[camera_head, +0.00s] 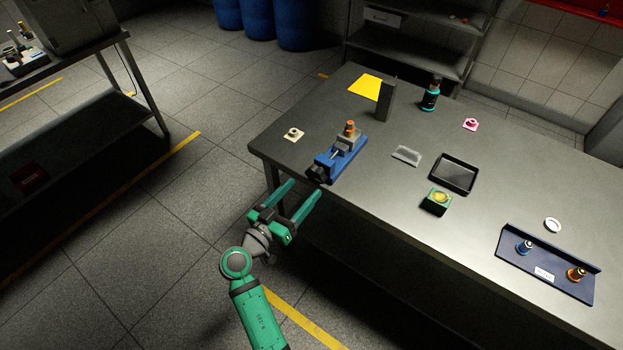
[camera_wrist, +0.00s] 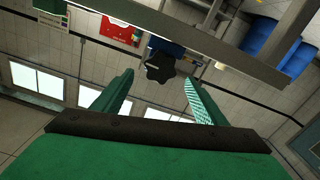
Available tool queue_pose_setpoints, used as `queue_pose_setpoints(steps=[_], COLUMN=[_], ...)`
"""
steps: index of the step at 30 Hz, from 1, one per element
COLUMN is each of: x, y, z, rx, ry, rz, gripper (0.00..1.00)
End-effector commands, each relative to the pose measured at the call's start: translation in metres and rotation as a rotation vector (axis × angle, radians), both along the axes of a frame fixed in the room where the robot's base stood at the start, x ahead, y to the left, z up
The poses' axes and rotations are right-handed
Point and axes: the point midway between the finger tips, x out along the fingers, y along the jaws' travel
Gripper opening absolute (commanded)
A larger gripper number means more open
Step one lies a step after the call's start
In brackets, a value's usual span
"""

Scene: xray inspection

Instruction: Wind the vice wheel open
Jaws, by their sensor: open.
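The blue vice (camera_head: 343,156) stands near the left front edge of the grey table, with an orange-topped part (camera_head: 350,127) at its far end. Its dark wheel (camera_head: 317,174) is at the near end, by the table edge. In the wrist view the black lobed wheel (camera_wrist: 160,67) shows ahead, between and beyond the fingertips. My green gripper (camera_head: 305,193) is open and empty, just off the table edge with its fingers pointing toward the wheel. In the wrist view the open fingers (camera_wrist: 158,78) stand apart from the wheel. I cannot tell the exact gap.
A small pale piece (camera_head: 293,134) lies left of the vice. Floor around my arm is clear.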

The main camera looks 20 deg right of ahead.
Motion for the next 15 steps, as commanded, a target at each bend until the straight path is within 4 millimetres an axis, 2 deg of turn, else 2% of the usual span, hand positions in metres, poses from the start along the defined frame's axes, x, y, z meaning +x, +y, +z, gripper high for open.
queue_pose_setpoints(steps=[6,15], x=[0.022,0.037], y=[-0.03,-0.047], z=[0.0,-0.001], rx=[-0.001,0.0], ry=[0.001,0.002], rz=[-0.001,0.001], gripper=[0.66,0.66])
